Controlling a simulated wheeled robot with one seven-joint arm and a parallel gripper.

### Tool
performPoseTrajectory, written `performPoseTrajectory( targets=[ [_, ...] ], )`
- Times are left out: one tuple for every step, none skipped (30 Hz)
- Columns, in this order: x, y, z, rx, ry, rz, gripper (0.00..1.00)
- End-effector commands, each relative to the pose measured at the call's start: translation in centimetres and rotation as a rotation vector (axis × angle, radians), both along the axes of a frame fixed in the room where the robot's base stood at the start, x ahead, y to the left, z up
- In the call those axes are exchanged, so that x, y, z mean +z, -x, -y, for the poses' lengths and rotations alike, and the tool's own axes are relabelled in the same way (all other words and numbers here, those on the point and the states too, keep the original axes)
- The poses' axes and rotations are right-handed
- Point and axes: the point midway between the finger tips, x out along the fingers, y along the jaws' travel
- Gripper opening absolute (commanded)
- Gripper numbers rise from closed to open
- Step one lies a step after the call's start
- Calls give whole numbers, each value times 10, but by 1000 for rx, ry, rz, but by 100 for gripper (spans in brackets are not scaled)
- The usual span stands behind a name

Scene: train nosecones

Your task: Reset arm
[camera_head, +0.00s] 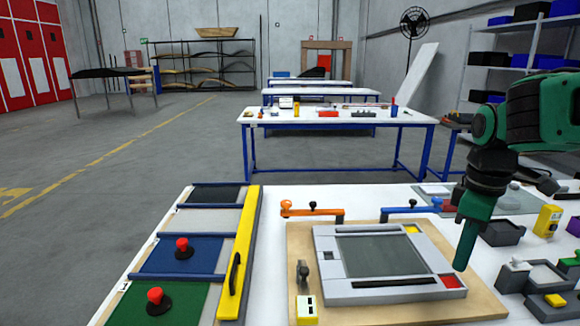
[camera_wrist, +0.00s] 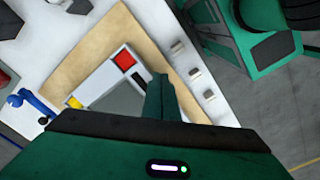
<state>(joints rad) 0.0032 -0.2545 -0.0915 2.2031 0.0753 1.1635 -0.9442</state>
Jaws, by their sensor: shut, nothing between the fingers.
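My green gripper (camera_head: 464,262) hangs from my arm at the right of the table in the head view, with its tip pointing down beside the right corner of a grey framed panel. In the wrist view my gripper (camera_wrist: 160,80) is shut and empty. The grey panel (camera_head: 330,270) lies on a wooden board (camera_head: 300,240) and has a dark window, a red square and a yellow square. The panel's red corner shows close to the fingers in the wrist view (camera_wrist: 124,60). The height of the fingertips above the panel is hard to tell.
An orange-handled clamp (camera_head: 315,213) and a blue-handled clamp (camera_head: 412,211) stand at the board's back edge. A yellow bar (camera_head: 238,255) and red-knobbed panels lie at left. Grey trays and a yellow block (camera_head: 547,221) crowd the right.

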Motion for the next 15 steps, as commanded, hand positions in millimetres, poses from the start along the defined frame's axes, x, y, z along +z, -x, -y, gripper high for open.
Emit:
performPoseTrajectory(
  targets=[
    [-7, 19, 13, -142, -3, 1, 0],
    [-12, 30, 20, -234, -3, -1, 0],
    [-18, 44, 29, -356, -5, -2, 0],
    [-23, 55, 35, -447, -7, -2, 0],
    [-28, 66, 40, -537, -8, -3, 0],
    [-35, 80, 47, -655, -10, -4, 0],
    [-40, 90, 50, -738, -12, -5, 0],
    [-45, 100, 54, -819, -12, -7, 0],
    [-51, 112, 58, -919, -15, -7, 0],
    [-55, 121, 60, -987, -17, -9, 0],
    [-59, 128, 62, -1051, -17, -9, 0],
    [-64, 138, 64, -1125, -18, -12, 0],
    [-67, 143, 65, -1174, -19, -12, 0],
    [-70, 148, 66, -1215, -20, -13, 0],
    [-73, 153, 66, -1260, -21, -14, 0]
  ],
)
